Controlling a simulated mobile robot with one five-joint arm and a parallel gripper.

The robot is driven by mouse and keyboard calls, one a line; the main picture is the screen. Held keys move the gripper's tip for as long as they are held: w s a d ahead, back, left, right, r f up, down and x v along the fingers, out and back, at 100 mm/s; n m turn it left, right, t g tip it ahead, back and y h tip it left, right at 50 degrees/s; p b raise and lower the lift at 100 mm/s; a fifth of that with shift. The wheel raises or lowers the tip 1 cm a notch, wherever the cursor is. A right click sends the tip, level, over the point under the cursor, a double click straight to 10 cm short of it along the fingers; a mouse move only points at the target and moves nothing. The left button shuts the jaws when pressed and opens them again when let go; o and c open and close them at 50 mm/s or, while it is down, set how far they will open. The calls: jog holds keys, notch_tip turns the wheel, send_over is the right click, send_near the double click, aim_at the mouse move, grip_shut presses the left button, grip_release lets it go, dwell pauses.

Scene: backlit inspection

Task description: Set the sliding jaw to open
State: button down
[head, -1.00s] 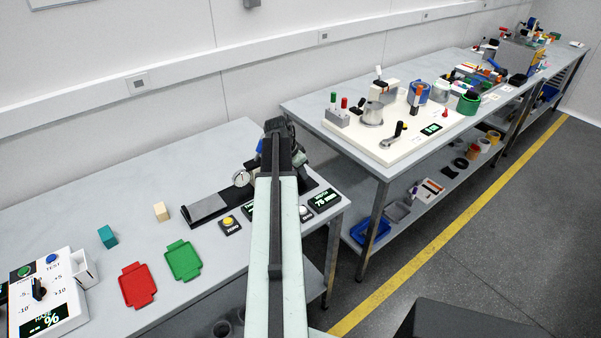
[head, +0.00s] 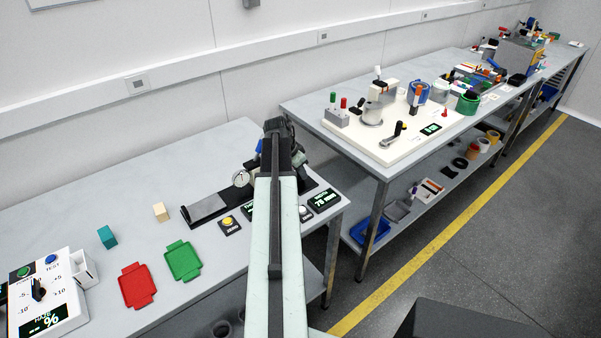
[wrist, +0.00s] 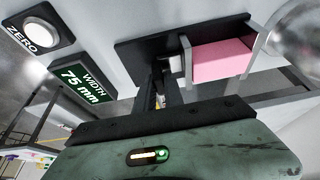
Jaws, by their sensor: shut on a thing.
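In the wrist view a pink block (wrist: 222,62) sits between two upright grey plates on a dark rail (wrist: 135,47). The plate on the block's left, which looks like the sliding jaw (wrist: 187,55), stands against or very near the block. My gripper (wrist: 160,75) is shut just left of that plate, seemingly on the jaw's small dark handle; its fingertips are partly hidden. The width display (wrist: 85,80) reads 75 mm. In the head view my arm covers the gripper, the pink block and most of the jaw.
A ZERO button (wrist: 35,33) lies near the display. A second bench (head: 345,150) stands to the right.

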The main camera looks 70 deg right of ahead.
jog(key=shift+s+a, duration=0.7)
jog(key=shift+s, duration=0.3)
jog(key=c, duration=1.4)
grip_release()
jog(key=shift+c, duration=0.2)
jog(key=p+v, duration=0.7)
jog(key=shift+r, duration=0.3)
jog(key=shift+w+a, duration=0.1)
jog(key=shift+a, duration=0.05)
